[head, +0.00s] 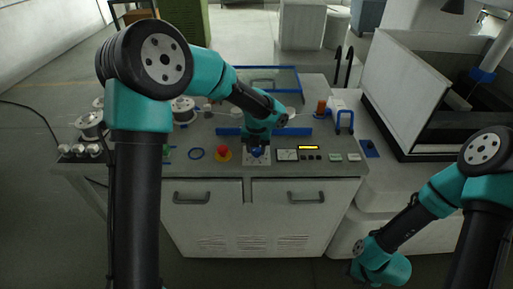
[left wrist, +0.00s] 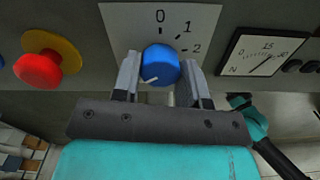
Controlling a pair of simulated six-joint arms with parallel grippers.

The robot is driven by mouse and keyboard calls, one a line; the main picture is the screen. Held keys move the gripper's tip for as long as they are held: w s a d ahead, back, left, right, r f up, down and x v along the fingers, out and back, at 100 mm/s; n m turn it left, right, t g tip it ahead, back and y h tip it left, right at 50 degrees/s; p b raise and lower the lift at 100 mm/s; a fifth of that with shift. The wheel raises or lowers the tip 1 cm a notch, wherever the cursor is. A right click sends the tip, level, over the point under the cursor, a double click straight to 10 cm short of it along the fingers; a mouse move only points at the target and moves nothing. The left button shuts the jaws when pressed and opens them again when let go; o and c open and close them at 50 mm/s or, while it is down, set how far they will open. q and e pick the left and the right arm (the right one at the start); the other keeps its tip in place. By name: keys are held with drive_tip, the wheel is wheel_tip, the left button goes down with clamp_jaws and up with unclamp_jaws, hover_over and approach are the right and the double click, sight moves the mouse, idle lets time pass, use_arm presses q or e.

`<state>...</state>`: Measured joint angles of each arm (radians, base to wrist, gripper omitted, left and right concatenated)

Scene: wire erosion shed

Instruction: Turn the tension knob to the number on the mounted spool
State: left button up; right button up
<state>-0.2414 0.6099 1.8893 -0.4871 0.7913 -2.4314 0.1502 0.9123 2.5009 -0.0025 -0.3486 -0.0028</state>
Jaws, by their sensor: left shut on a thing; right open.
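The blue tension knob (left wrist: 160,64) sits on a pale dial plate (left wrist: 117,22) with 0, 1 and 2 readable; the plate's lower part is hidden. A white mark on the knob's face lies toward the lower left of the picture. My left gripper (left wrist: 161,72) is shut on the knob, one finger each side; in the head view it (head: 257,149) reaches down to the panel. A white spool (head: 183,109) is at the machine's left; I cannot read a number on it. My right arm hangs at lower right; its fingers do not show.
A red stop button (left wrist: 38,70) on a yellow base is left of the dial. A meter (left wrist: 264,52) is right of it. More spools (head: 90,126) are at the machine's left, and a copper-coloured spool (head: 321,107) is at right.

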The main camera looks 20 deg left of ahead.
use_arm(q)
drive_tip(key=shift+m, duration=0.6)
drive_tip(key=o, duration=0.9)
wheel_tip(320, 180, up, 18)
drive_tip(key=shift+f, duration=0.25)
drive_tip(key=shift+f, duration=0.1)
